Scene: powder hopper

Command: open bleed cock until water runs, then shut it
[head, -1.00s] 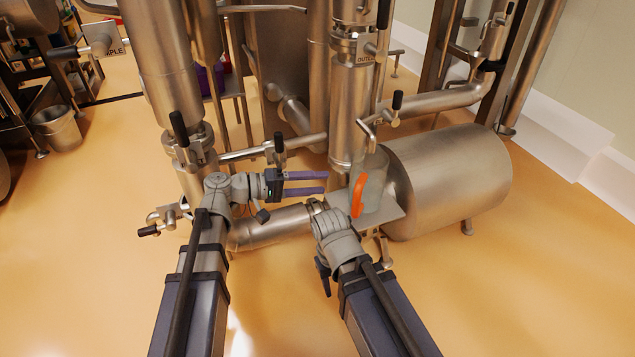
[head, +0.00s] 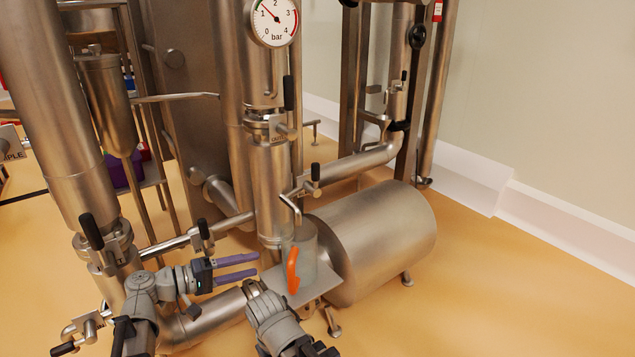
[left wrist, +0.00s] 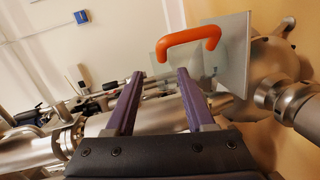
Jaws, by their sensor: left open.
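The bleed cock appears to be the small valve with a black lever (head: 315,172) and a bent spout (head: 290,207) on the thin horizontal pipe. The spout hangs over a clear jug (head: 306,240) with an orange handle (head: 293,270). No water shows at the spout. My left gripper (head: 258,266) is open and empty, its purple fingers pointing right, short of the jug. In the left wrist view the orange handle (left wrist: 187,40) lies beyond the two spread fingertips. My right gripper (head: 252,290) is low in front of the jug's plate; its jaws are not clear.
The jug stands on a flat metal plate (head: 318,285) beside a large horizontal tank (head: 380,235). A pressure gauge (head: 274,20) sits above on the column. Other black-levered valves (head: 91,232) are on the pipes at left. Open floor (head: 470,290) lies at right.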

